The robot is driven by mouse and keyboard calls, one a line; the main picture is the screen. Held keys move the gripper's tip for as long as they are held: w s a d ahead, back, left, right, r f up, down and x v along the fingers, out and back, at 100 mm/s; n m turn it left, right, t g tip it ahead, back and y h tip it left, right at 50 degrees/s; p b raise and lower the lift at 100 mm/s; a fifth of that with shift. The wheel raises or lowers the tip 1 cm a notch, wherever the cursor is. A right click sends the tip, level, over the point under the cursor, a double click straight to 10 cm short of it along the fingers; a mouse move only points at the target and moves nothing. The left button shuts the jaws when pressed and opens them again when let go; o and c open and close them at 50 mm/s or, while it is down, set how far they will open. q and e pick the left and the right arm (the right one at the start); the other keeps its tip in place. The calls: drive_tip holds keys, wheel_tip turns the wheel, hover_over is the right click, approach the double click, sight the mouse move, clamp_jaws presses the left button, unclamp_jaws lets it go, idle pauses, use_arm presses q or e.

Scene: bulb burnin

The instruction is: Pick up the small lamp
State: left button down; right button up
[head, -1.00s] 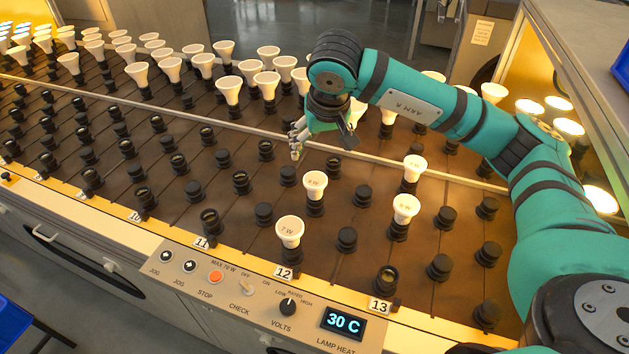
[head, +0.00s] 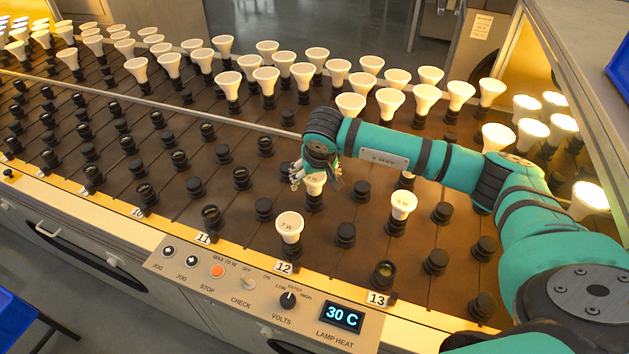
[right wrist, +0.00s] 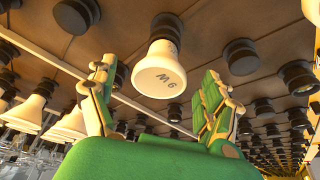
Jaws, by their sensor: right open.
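A small white lamp (head: 315,186) stands upright in a black socket on the brown bed, above the 12 label. It also shows in the right wrist view (right wrist: 160,70), with an upside-down marking that looks like 9 W. My right gripper (head: 316,180) is over this lamp, open, and partly covers it in the head view. In the right wrist view the green fingers (right wrist: 158,95) stand apart on either side of the lamp, with gaps visible. Nearby are a 7 W lamp (head: 290,227) and another lamp (head: 403,205). My left gripper is not in view.
Many empty black sockets (head: 346,235) surround the lamp. Rows of larger white lamps (head: 266,80) stand behind a rail (head: 215,113). Lit lamps (head: 589,198) are at the right under a housing. A control panel (head: 260,285) reading 30 C is at the front.

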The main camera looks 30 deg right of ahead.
drive_tip(key=shift+w+f, duration=0.25)
drive_tip(key=shift+f, duration=0.35)
drive_tip(key=c, duration=1.3)
drive_tip(key=shift+o, duration=0.2)
drive_tip(key=shift+r, duration=0.1)
